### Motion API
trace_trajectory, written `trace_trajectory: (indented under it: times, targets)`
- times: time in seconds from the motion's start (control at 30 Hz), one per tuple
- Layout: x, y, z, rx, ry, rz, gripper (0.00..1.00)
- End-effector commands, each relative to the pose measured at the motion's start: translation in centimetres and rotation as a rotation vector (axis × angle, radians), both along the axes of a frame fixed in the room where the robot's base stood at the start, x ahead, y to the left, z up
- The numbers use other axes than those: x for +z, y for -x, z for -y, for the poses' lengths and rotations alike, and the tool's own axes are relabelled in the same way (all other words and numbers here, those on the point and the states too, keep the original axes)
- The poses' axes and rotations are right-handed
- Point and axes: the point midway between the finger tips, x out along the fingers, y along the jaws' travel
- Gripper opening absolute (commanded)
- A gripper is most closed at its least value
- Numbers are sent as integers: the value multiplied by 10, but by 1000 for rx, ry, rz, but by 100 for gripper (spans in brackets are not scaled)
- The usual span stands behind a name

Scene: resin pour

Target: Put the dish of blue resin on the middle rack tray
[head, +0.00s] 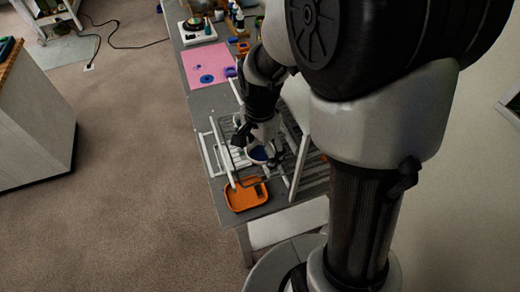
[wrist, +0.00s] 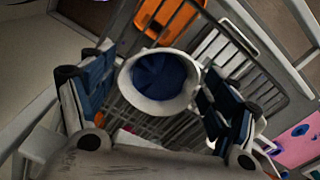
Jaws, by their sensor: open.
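The dish of blue resin (wrist: 160,80) is a white round cup with dark blue inside. In the wrist view it sits between the two spread fingers of my gripper (wrist: 153,98), with gaps on both sides. The wire rack tray (wrist: 245,78) lies directly beneath it, and the dish appears to rest on the bars. My arm hides part of the rack, and I cannot tell for sure which level the dish is on.
An orange tray (head: 246,195) is at the near end of the grey table (head: 205,103). A pink mat (head: 205,62) with blue pieces, a white scale (head: 197,31) and bottles lie further back. The rack's white posts stand close around my gripper. Carpet is open to the left.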

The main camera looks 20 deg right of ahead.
Motion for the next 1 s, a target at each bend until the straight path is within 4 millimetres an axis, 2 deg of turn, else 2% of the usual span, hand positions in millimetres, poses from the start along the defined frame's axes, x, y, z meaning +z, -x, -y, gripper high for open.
trace_trajectory:
  times: [0.17, 0.27, 0.7, 1.0]
  targets:
    - [2, 0, 0, 0, 0, 0, 80]
    - [12, -1, 0, 0, 0, 3, 80]
    - [101, -1, 0, 0, 0, 4, 80]
    - [131, 6, -1, 40, 1, 18, 80]
